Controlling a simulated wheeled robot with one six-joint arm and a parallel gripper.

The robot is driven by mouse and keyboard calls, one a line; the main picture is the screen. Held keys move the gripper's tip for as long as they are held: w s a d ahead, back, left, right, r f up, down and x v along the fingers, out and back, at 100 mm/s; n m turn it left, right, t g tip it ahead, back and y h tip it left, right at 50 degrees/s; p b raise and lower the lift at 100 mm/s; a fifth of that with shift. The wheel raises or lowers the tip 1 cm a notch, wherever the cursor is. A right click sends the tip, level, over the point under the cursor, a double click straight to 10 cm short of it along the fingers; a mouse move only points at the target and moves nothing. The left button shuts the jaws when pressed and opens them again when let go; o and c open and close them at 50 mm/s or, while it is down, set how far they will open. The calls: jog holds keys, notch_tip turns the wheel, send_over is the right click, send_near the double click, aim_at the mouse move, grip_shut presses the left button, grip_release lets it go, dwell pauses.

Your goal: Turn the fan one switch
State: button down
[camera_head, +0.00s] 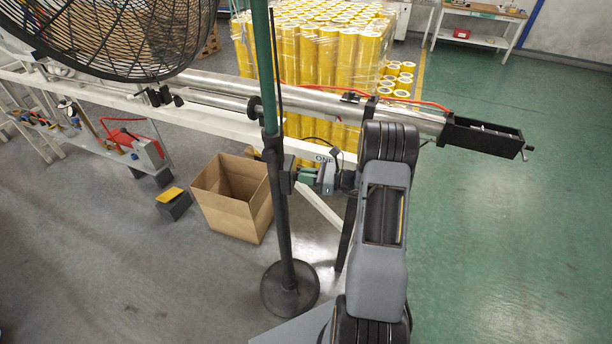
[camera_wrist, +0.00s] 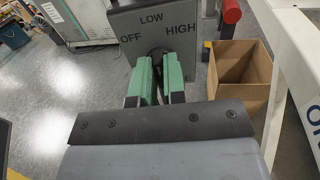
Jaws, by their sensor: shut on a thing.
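The fan (camera_head: 110,35) stands at the upper left of the head view on a tall pole (camera_head: 283,215) with a round black base. A dark control box on the pole carries the switch panel (camera_wrist: 125,25), marked OFF, LOW and HIGH in the wrist view. The dark round switch knob (camera_wrist: 158,52) sits below LOW. My gripper (camera_wrist: 160,75) has its two green fingers shut on the knob, which they partly hide. In the head view my gripper (camera_head: 308,175) reaches the box from the right.
An open cardboard box (camera_head: 232,200) stands on the floor left of the pole and also shows in the wrist view (camera_wrist: 240,75). A white frame with a long metal roller (camera_head: 310,102) runs behind the pole. Yellow tape rolls (camera_head: 310,55) are stacked beyond. Green floor at right is clear.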

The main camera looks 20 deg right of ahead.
jog(key=c, duration=1.2)
grip_release()
jog(key=b+v, duration=0.2)
jog(key=v, duration=1.2)
jog(key=shift+r+b, duration=0.1)
jog(key=shift+b, duration=0.25)
jog(key=shift+a, duration=0.1)
